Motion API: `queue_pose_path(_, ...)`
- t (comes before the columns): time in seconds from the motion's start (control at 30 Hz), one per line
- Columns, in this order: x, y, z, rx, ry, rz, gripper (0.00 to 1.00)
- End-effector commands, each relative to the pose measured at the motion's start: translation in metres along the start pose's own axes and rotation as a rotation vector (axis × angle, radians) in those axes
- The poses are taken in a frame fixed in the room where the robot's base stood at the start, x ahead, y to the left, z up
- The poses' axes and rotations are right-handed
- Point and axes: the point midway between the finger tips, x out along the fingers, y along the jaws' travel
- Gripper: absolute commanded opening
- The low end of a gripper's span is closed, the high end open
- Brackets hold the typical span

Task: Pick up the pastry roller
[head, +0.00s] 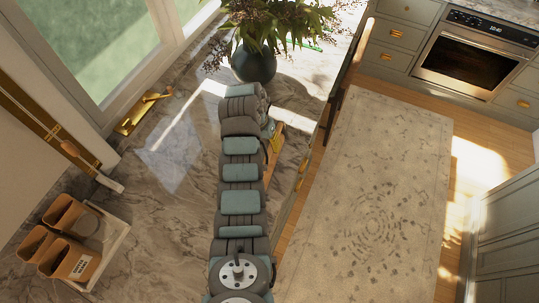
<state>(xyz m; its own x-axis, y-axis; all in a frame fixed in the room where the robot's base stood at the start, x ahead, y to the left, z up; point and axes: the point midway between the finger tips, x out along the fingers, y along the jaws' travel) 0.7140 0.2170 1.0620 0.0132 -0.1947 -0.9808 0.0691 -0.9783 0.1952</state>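A light wooden piece (276,143) lies on the marble counter just right of my arm. It may be the pastry roller, but my arm hides part of it and I cannot make out its full shape. My arm reaches up the middle of the head view, over the counter. The end of my arm, with my gripper (268,129), is close to the wooden piece and mostly hidden by my own links. I cannot see its fingertips or whether they touch anything.
A dark vase (254,64) with leafy branches stands beyond my arm. Brown containers (73,262) sit on a white tray (112,240) at the lower left. A brass fixture (143,112) is by the window. The marble counter (165,225) left of my arm is largely clear.

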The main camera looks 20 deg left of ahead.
Motion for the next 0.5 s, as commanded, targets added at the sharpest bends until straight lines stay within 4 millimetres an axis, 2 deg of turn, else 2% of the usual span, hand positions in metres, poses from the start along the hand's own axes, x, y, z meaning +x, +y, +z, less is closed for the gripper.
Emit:
queue_pose_path(0.17,0.007,0.001,0.001,0.000,-0.003,0.002,0.55)
queue_pose_path(0.5,0.037,0.001,0.000,0.000,-0.001,0.001,0.55)
